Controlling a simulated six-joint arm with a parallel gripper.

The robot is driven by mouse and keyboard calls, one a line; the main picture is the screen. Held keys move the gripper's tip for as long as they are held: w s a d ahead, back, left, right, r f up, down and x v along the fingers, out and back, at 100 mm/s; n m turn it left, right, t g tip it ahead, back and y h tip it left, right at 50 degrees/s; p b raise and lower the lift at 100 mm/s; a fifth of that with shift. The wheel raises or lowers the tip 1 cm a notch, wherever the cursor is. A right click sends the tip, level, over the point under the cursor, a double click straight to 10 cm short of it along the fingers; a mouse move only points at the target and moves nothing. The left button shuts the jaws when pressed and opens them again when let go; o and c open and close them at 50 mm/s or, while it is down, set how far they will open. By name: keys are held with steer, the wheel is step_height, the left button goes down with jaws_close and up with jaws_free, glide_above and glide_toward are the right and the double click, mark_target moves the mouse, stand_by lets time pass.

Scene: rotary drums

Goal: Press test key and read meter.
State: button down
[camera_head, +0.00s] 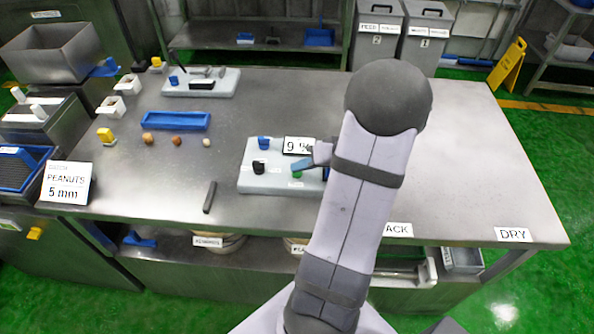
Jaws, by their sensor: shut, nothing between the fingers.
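A pale grey meter block (250,182) sits on the steel table left of my arm. On it are a blue part (264,142) at the back, a black part (259,167) at the front left and a small green key (297,174) at the front right. A white display (296,146) stands at its back and shows a 9; the characters after it are partly covered by my wrist. My gripper (303,164) is shut and empty, over the block just behind the green key. I cannot tell whether it touches the key. My arm hides the block's right end.
A second pale block (201,90) with dark parts stands at the back left. A blue tray (176,121) and several nuts lie left of the meter. A dark bar (210,197) lies near the front edge. A PEANUTS 5 mm sign (67,183) stands far left. The table's right side is clear.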

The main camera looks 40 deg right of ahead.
mark_target(301, 174)
steer(key=shift+r+p, duration=0.35)
steer(key=shift+r, duration=0.55)
step_height(301, 174, up, 5)
steer(key=shift+p, duration=1.25)
